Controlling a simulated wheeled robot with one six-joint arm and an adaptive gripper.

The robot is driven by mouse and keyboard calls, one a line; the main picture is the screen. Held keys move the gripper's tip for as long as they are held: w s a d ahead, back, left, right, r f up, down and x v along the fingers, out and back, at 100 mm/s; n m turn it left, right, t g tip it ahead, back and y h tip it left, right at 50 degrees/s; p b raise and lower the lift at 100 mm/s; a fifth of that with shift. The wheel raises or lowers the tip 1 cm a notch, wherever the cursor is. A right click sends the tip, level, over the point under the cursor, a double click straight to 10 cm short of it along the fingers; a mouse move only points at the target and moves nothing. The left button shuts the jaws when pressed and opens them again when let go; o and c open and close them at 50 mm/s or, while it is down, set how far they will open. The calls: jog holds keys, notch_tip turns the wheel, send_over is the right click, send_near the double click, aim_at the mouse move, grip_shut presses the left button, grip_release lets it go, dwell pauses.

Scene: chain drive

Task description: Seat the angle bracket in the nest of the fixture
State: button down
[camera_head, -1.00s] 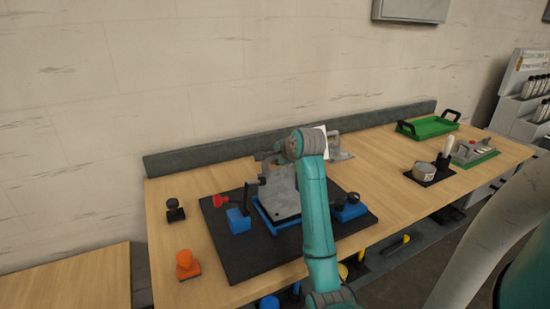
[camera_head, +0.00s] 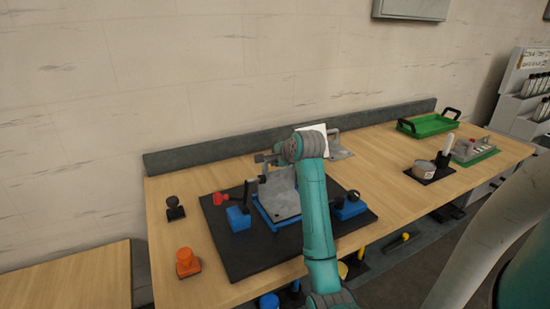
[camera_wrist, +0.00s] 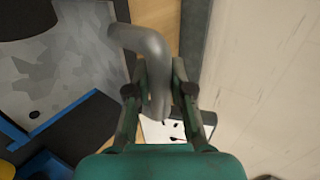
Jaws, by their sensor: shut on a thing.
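The angle bracket (camera_head: 282,200) is a grey plate part with an upright leg, standing at the blue fixture (camera_head: 262,217) on a black mat. I cannot tell whether it lies flat in the nest, since my arm hides its right side. My gripper (camera_head: 265,159) is at the top of the upright leg. In the wrist view, my gripper (camera_wrist: 160,75) is shut on a bent grey bar (camera_wrist: 153,50), apparently part of the bracket. A mottled grey plate (camera_wrist: 75,60) shows to its left.
A blue block with a red-knobbed lever (camera_head: 237,218) stands left of the fixture, and a blue clamp with a black knob (camera_head: 350,204) right. An orange knob piece (camera_head: 186,262) and a black knob (camera_head: 174,208) stand at left. A green tray (camera_head: 428,125) is far right.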

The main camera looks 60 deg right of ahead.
jog(key=shift+f, duration=0.3)
jog(key=c, duration=1)
grip_release()
jog(key=shift+o, duration=0.2)
jog(key=shift+f, duration=0.25)
jog(key=v, duration=1.2)
jog(key=shift+r, duration=0.15)
